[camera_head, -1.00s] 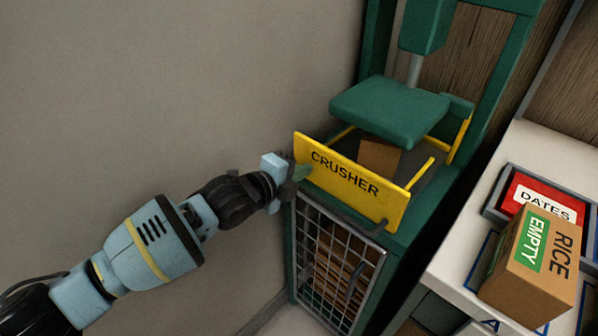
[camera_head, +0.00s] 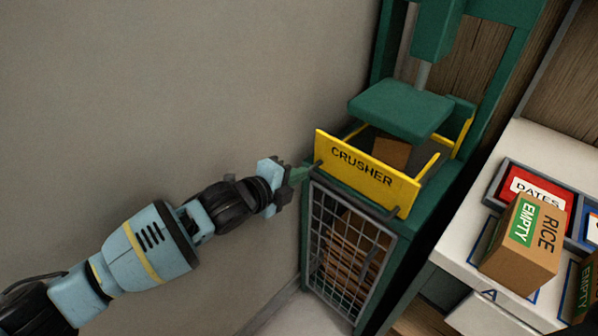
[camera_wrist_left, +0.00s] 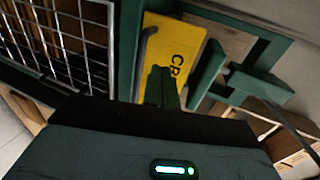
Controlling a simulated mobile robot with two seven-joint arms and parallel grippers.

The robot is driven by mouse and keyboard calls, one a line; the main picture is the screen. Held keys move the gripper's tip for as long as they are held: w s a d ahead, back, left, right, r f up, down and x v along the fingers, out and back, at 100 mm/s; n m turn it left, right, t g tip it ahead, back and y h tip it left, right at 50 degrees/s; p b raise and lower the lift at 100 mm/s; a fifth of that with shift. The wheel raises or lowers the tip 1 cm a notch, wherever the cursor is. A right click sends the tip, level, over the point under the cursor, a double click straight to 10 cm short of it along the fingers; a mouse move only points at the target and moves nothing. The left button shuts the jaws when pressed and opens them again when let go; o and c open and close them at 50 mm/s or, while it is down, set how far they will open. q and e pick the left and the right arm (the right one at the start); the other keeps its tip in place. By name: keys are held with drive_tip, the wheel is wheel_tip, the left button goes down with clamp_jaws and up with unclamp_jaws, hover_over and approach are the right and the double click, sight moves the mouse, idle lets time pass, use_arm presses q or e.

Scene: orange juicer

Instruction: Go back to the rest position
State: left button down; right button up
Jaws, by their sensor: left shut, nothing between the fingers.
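My left gripper (camera_head: 304,172) reaches in from the left, with its green fingertips at the left end of the yellow CRUSHER panel (camera_head: 366,174). The fingers are closed together with nothing between them. In the left wrist view the closed fingers (camera_wrist_left: 161,84) appear in front of the yellow panel (camera_wrist_left: 172,52); whether they touch it I cannot tell. The green crusher (camera_head: 400,108) has its press plate raised above a brown box (camera_head: 391,152) behind the panel. My right gripper is not in view.
A mesh cage door (camera_head: 343,252) closes the crusher's lower part, with flattened cardboard behind it. A white counter (camera_head: 470,235) at right carries a RICE box (camera_head: 522,240) and a red DATES bin (camera_head: 535,187). A plain wall (camera_head: 150,90) is at left, with free room before it.

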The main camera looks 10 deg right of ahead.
use_arm(q)
drive_tip(key=shift+s+a+r, duration=0.15)
drive_tip(key=shift+s+a, duration=0.2)
drive_tip(key=shift+a, duration=0.05)
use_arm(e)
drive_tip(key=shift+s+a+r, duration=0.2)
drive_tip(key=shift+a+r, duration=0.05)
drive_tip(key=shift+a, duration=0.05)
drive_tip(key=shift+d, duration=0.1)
